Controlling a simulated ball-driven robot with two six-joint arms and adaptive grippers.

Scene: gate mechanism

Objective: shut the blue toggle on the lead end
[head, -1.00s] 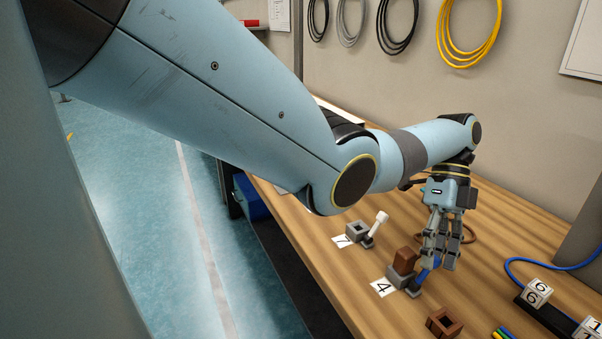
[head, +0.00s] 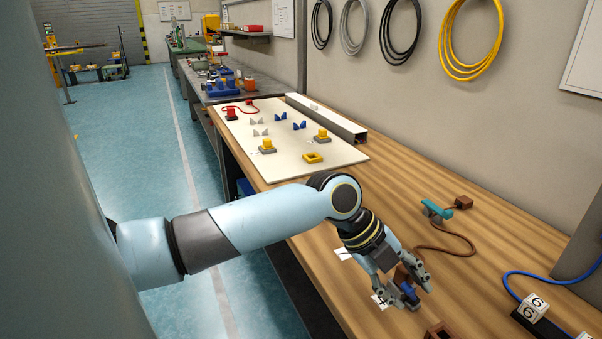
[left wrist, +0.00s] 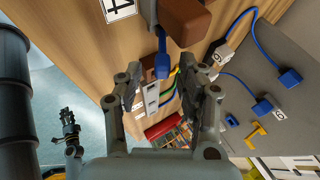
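In the left wrist view the blue toggle (left wrist: 163,64) sticks out from the brown block (left wrist: 184,16), beyond the open fingers of my left gripper (left wrist: 160,82). The toggle's base is partly hidden. A small dark shape at the left of the wrist view may be my right gripper (left wrist: 69,128); its fingers are unclear.
A brown cable (head: 445,250) runs to a brown plug (head: 463,202) near a teal piece (head: 437,209). A hollow brown block (head: 441,332) lies in front. A blue cable (head: 535,272) and block marked 6 (head: 532,306) stand right.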

